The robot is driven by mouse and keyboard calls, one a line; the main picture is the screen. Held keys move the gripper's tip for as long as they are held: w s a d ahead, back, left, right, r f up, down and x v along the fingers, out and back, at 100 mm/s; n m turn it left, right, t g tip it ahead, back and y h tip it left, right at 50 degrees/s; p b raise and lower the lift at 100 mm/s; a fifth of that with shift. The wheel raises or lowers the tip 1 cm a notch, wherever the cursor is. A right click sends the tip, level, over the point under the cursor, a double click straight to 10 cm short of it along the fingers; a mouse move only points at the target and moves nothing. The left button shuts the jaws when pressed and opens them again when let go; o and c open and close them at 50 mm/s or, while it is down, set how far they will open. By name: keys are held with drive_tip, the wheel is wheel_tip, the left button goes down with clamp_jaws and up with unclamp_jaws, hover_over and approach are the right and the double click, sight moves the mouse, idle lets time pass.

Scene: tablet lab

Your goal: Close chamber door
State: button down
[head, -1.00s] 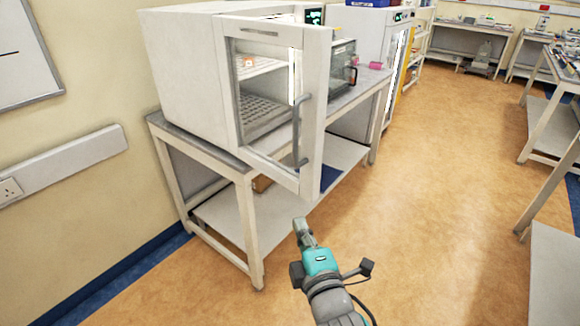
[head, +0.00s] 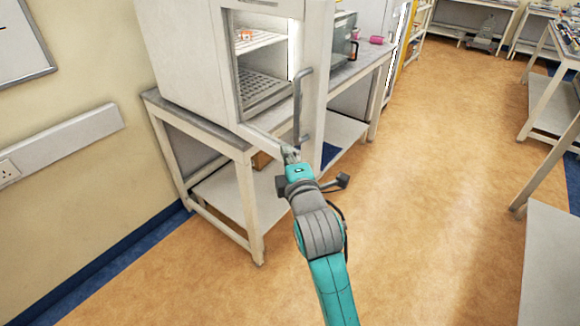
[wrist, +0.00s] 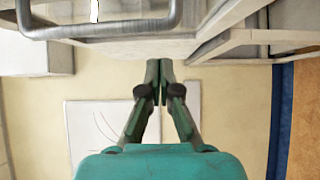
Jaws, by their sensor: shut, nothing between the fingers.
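The white chamber (head: 183,65) stands on a bench at the left, with its white-framed glass door (head: 315,90) standing open towards me. A grey bar handle (head: 299,105) runs down the door's frame; it also shows at the top left of the wrist view (wrist: 100,30). My gripper (head: 290,152) is shut and empty, at the door's lower edge just below the handle. In the wrist view my closed fingertips (wrist: 159,62) overlap the edge of a pale panel. I cannot tell whether they touch the door.
The bench (head: 250,195) has a lower shelf and front legs close to my arm. A small dark-fronted device (head: 342,45) and a pink object (head: 376,40) stand behind the door. The floor (head: 430,160) to the right is clear; another bench (head: 548,235) stands at the far right.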

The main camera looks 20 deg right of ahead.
drive_tip(key=shift+w+d, duration=0.9)
drive_tip(key=shift+d, duration=0.25)
drive_tip(key=shift+d, duration=0.1)
